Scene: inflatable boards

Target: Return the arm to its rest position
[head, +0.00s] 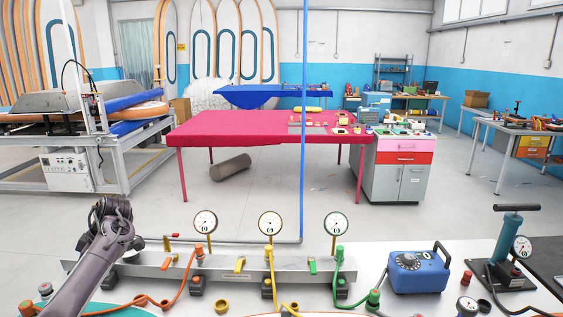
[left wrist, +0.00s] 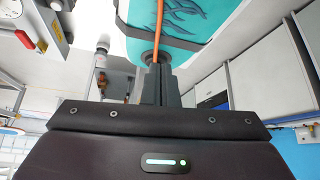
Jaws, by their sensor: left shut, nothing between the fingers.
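My left arm (head: 98,250) comes in from the lower left of the head view, its dark upper end beside the left end of the grey manifold bar (head: 150,267). I cannot make out the fingertips there. In the left wrist view my left gripper (left wrist: 154,82) is shut and empty, its dark fingers together. An orange hose (left wrist: 159,30) passes in the picture just above the fingers, in front of a teal board (left wrist: 185,30). I cannot tell how far apart the hose and fingers are. My right gripper is in neither view.
The bench carries three gauges (head: 270,223) on the bar, orange, yellow and green hoses, a blue pump box (head: 418,272) and a teal hand pump (head: 515,235). A blue vertical pole (head: 304,120) stands mid-view.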

